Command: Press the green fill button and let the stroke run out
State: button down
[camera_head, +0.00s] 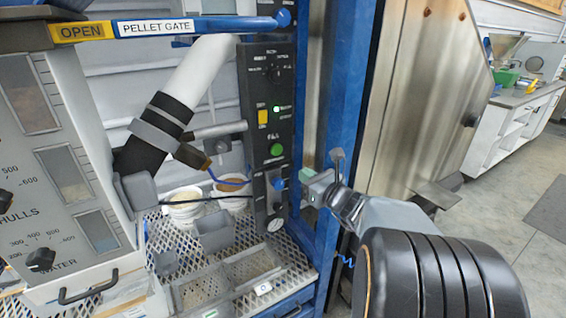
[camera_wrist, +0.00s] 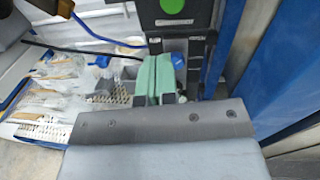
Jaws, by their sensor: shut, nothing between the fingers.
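The green fill button (camera_head: 276,150) is a round cap on the dark upright control panel (camera_head: 258,120), under a small white label. In the wrist view the green button (camera_wrist: 172,7) is at the top edge, partly cut off. My gripper (camera_head: 305,176) is shut and empty, with pale green finger pads. In the head view it is at the panel's right side, lower than the button and right of the blue knob. In the wrist view my gripper (camera_wrist: 154,72) is below the button and apart from it in the picture.
The blue knob (camera_head: 279,184) is below the button, with a round gauge (camera_head: 275,224) under it. A blue post (camera_head: 340,100) stands right of the panel. A perforated shelf (camera_head: 215,255) holds cups and bins.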

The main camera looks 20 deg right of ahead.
aim_at(278, 151)
jog(key=shift+d+m+t+h, duration=0.3)
jog(key=shift+d+m+h, duration=0.1)
jog(key=shift+d+m, duration=0.3)
jog(key=shift+w, duration=0.1)
jog(key=w, duration=0.4)
jog(key=w+a, duration=0.1)
jog(key=w, duration=0.4)
jog(key=w+a, duration=0.1)
jog(key=w, duration=0.3)
jog(key=shift+w+a, duration=0.25)
jog(key=shift+w, duration=0.1)
